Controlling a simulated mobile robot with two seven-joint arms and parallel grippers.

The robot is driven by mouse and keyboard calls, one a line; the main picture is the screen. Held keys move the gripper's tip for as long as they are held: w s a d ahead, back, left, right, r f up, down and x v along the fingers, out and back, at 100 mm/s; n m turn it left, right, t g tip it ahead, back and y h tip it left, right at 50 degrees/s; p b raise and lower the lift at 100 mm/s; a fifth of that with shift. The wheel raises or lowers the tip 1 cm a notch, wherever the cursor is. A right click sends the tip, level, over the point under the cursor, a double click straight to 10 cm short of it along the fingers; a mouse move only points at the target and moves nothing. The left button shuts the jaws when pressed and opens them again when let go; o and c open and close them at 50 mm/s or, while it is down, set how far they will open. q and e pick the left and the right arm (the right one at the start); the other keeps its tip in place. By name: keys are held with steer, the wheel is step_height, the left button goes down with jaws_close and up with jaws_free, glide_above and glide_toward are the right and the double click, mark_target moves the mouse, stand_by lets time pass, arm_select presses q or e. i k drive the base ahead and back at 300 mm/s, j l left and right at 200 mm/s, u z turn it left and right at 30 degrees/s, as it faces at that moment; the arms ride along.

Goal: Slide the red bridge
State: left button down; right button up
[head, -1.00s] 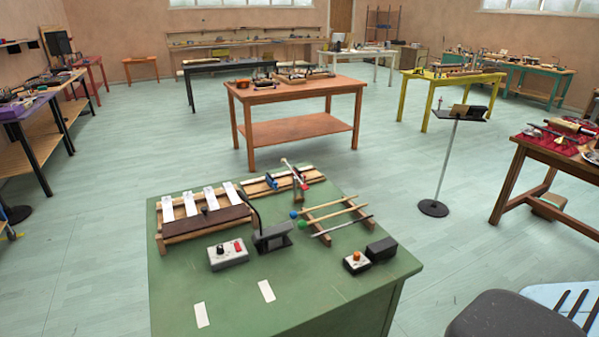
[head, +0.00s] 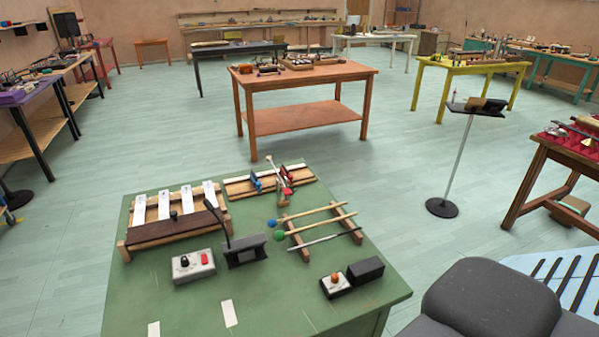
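A wooden board (head: 240,186) with a pale strip along it lies at the far edge of the green table (head: 185,305). A small red bridge (head: 280,172) stands on the board, right of a blue bridge (head: 256,182). A slim light wooden piece (head: 285,176) with a red part stands close beside the red bridge and partly overlaps it, so I cannot tell whether they touch. Neither of my grippers shows in the head view, and nothing is seen holding the red bridge.
A rack with white bars (head: 174,228) stands left of the board. Mallets on a wooden frame (head: 318,235) lie to the right. A switch box (head: 193,266), a dark stand with a bent neck (head: 245,250) and an orange-knobbed box (head: 336,285) sit nearer. The front left of the table is mostly clear.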

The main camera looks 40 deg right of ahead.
mark_target(283, 171)
steer(key=l, duration=0.55)
steer(key=i+l, duration=0.15)
steer(key=l, duration=1)
steer(key=i+u, duration=0.05)
steer(key=i, duration=0.05)
